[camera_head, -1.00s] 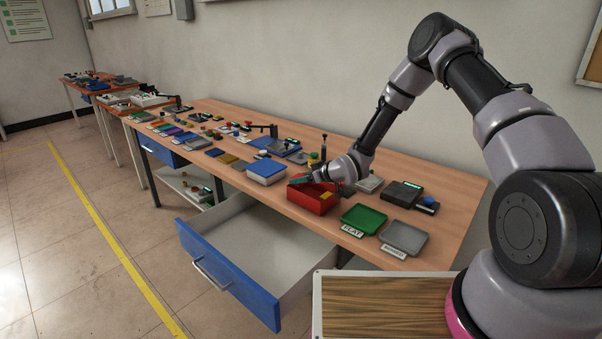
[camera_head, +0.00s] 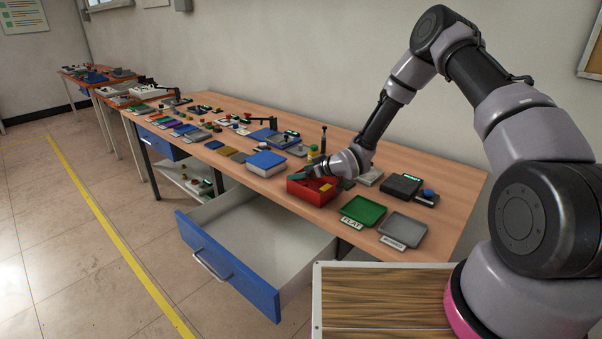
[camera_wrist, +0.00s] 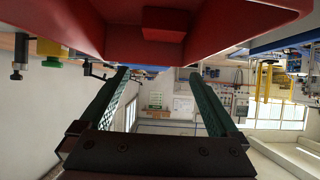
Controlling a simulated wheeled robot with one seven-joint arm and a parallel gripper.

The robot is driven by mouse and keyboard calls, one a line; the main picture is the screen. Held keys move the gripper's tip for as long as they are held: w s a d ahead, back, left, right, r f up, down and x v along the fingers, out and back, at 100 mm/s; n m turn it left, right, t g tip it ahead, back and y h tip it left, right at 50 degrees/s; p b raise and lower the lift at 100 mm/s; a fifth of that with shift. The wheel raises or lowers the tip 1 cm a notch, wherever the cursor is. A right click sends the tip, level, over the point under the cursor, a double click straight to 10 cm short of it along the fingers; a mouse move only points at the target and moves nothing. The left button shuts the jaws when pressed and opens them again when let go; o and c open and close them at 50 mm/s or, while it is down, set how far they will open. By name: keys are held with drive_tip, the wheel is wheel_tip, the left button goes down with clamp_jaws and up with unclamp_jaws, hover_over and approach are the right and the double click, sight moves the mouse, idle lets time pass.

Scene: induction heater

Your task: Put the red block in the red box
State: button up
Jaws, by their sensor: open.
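The red box (camera_head: 311,195) stands open-topped on the near part of the wooden table, with a yellow patch at its right side. My gripper (camera_head: 303,174) is low over the box's back rim, pointing left, with green fingers. In the wrist view my gripper (camera_wrist: 160,75) has its two fingers spread wide with nothing between them. The red box (camera_wrist: 75,22) fills the top of that view. A red blocky shape (camera_wrist: 164,24) shows against it, outside the fingers; it looks like the red block, but I cannot tell its exact resting place.
A green tray (camera_head: 363,211) and a grey tray (camera_head: 402,230) lie right of the box. A blue-lidded box (camera_head: 266,162) stands to its left. A black device (camera_head: 401,186) sits behind the trays. An open drawer (camera_head: 232,262) juts out below the table.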

drive_tip(key=v, duration=1)
drive_tip(key=shift+d+r, duration=0.1)
